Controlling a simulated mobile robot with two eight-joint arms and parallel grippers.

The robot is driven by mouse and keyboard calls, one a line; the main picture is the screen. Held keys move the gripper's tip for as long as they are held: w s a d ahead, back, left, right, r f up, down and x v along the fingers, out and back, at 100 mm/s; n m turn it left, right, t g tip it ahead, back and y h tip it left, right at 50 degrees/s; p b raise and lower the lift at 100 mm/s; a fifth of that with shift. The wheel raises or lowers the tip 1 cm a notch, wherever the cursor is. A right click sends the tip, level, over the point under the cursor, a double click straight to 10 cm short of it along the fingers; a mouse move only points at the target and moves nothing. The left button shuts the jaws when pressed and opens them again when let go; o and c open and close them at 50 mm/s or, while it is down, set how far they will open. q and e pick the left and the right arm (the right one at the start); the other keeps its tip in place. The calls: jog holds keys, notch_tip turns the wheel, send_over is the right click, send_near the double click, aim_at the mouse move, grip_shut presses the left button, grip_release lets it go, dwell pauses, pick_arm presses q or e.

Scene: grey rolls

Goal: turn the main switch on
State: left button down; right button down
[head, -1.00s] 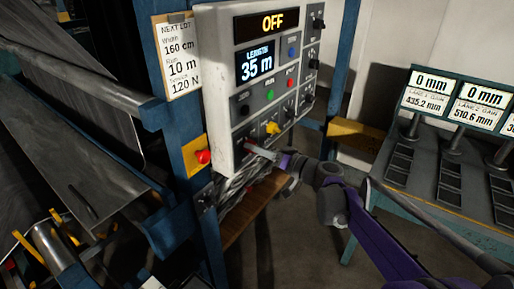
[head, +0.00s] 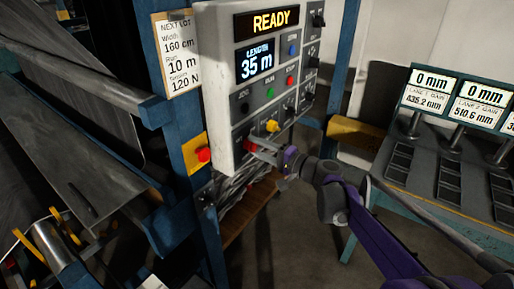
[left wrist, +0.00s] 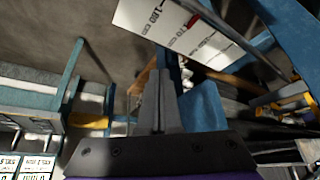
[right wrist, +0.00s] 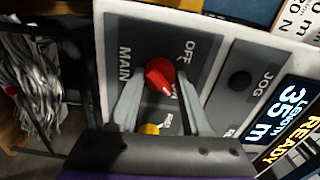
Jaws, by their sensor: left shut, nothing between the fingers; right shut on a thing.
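The main switch is a red rotary knob (right wrist: 160,76) on a grey plate lettered MAIN and OFF. In the head view the red knob (head: 249,145) is at the lower left of the control panel. My right gripper (right wrist: 159,88) has one finger on each side of the knob and is shut on it. The gripper (head: 262,148) also shows in the head view, at the panel face. The panel's top display (head: 272,22) reads READY. My left gripper (left wrist: 160,85) is shut and empty in the left wrist view, away from the panel.
The control panel (head: 222,70) also carries a yellow knob (head: 272,126), several buttons and a length display reading 35 m. A red button on a yellow box (head: 196,168) is left of it. A teal bench with gain displays (head: 430,90) stands at right.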

pick_arm(q)
jog(key=shift+f, duration=0.1)
pick_arm(e)
jog(key=shift+m, duration=0.6)
jog(key=shift+c, duration=1.8)
grip_release()
pick_arm(q)
jog(key=shift+s+f+b, duration=0.2)
jog(key=shift+f+b, duration=0.15)
jog(key=shift+f, duration=0.1)
jog(key=shift+s+f+b, duration=0.2)
jog(key=shift+f+b, duration=0.1)
jog(key=shift+f, duration=0.15)
pick_arm(e)
jog(key=v, duration=1)
jog(key=shift+s+d, duration=0.25)
jog(key=shift+d, duration=0.05)
